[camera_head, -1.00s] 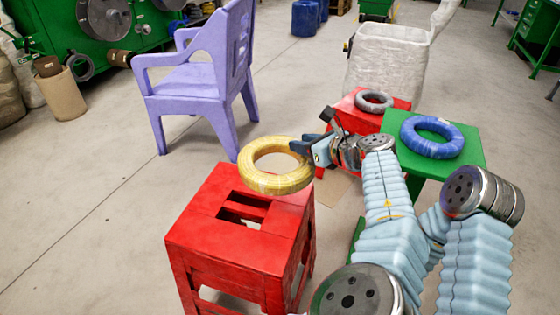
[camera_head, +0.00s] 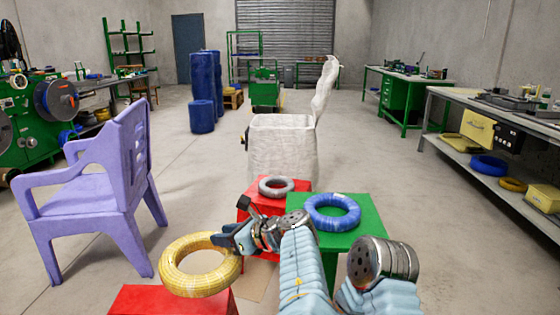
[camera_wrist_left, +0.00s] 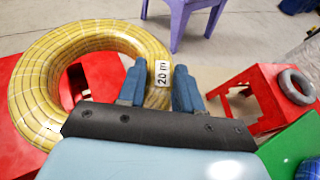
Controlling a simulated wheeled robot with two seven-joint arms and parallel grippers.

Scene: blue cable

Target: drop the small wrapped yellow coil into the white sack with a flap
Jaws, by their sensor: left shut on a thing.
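The wrapped yellow coil (camera_head: 199,266) hangs at the front left in the head view, above the red stool (camera_head: 160,300). My left gripper (camera_head: 222,242) is shut on the coil's rim. In the left wrist view the coil (camera_wrist_left: 40,90) fills the left side, and its "20 m" label lies between my fingers (camera_wrist_left: 158,88). The white sack (camera_head: 282,150) stands upright on the floor beyond the stools, with its flap (camera_head: 325,88) raised at the right. The sack's inside is hidden from here. My right gripper is not in view.
A grey coil (camera_head: 276,187) lies on a farther red stool (camera_head: 245,203), and a blue coil (camera_head: 332,211) on a green stool (camera_head: 375,225), both between my gripper and the sack. A purple chair (camera_head: 100,190) stands at the left. Floor right of the sack is clear.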

